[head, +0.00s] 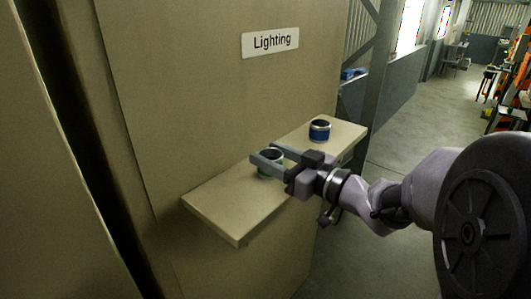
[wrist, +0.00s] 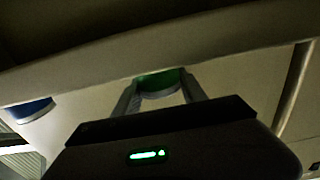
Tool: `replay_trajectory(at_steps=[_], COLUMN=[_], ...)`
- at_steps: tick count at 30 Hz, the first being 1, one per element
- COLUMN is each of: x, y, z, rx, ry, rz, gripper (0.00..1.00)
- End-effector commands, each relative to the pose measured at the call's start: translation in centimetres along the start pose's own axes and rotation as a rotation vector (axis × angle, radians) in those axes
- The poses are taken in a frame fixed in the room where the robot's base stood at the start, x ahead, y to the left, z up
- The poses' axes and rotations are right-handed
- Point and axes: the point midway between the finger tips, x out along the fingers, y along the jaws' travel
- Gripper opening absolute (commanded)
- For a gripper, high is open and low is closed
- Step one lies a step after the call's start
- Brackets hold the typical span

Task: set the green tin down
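My gripper (head: 268,156) reaches in from the right, with one finger on each side of the tin. In the wrist view the green tin (wrist: 160,82) sits between the two fingertips (wrist: 160,92), which appear to press on its sides. The tin's base is hidden at the shelf's edge there, so I cannot tell whether it touches the shelf.
A blue tin (head: 320,131) stands on the shelf's right part; it also shows in the wrist view (wrist: 30,111). A "Lighting" sign (head: 270,42) is on the panel above. The shelf's left end is bare. Open floor (head: 408,150) lies to the right.

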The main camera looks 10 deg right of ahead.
Motion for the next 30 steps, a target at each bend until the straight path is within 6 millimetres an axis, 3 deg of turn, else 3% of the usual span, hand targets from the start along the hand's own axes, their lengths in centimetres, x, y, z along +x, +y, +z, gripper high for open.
replay_trajectory(at_steps=[1,3,14,24,30], x=[0.0,0.0,-0.3,-8.8,-11.7], y=[0.0,0.0,0.1,0.2,0.1], z=[0.0,0.0,-0.6,-0.7,-0.5], rx=[0.0,0.0,0.0,0.001,0.0], ry=[0.0,0.0,0.0,0.0,-0.001], rz=[0.0,0.0,0.001,0.007,0.003], gripper=[0.6,0.7,0.7,0.7,0.7])
